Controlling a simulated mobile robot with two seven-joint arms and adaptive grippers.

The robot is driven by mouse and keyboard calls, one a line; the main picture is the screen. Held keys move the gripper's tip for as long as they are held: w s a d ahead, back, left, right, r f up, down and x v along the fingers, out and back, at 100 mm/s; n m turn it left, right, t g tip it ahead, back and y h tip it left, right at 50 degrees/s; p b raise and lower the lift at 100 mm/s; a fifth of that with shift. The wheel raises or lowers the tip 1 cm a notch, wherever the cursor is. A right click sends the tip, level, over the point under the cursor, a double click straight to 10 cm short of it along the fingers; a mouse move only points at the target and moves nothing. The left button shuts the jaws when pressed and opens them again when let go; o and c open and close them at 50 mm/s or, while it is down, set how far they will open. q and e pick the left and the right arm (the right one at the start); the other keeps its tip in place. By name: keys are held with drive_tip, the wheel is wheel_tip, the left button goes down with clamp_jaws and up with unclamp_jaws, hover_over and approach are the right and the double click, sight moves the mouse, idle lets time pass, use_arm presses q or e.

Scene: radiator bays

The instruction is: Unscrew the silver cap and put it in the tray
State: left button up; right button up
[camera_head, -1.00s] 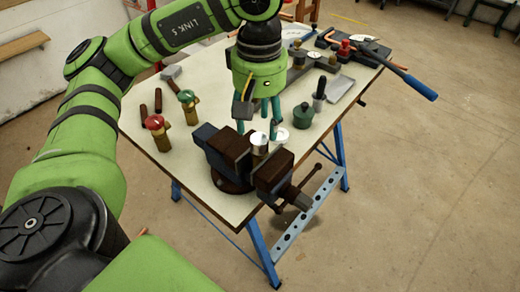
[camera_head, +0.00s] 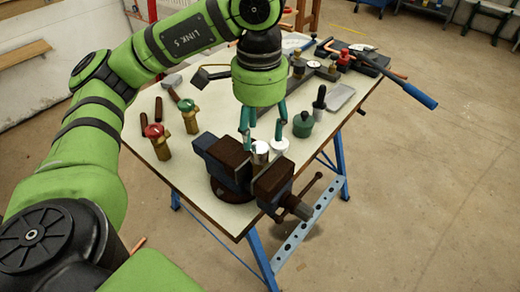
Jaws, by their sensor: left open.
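The silver cap (camera_head: 260,147) sits upright on a part held between the jaws of a dark vise (camera_head: 228,158) at the near end of the workbench. My left gripper (camera_head: 262,141) points down over the vise, with its green fingers spread. In the picture, one fingertip is left of the cap and the other right of it. I cannot tell whether they touch it. A small grey tray (camera_head: 341,97) lies at the bench's right side. My right gripper is not in view.
A red-topped valve (camera_head: 157,140) and a green-topped valve (camera_head: 189,115) stand on the left. A white round item (camera_head: 280,146), a green pot (camera_head: 303,123) and a dark-handled tool (camera_head: 319,103) stand right of my gripper. A blue-handled tool (camera_head: 418,95) overhangs the right edge.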

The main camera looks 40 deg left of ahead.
sight(260, 147)
use_arm(q)
drive_tip(key=shift+f, duration=0.1)
wheel_tip(260, 147, down, 5)
drive_tip(key=b, duration=0.4)
drive_tip(key=shift+b, duration=0.35)
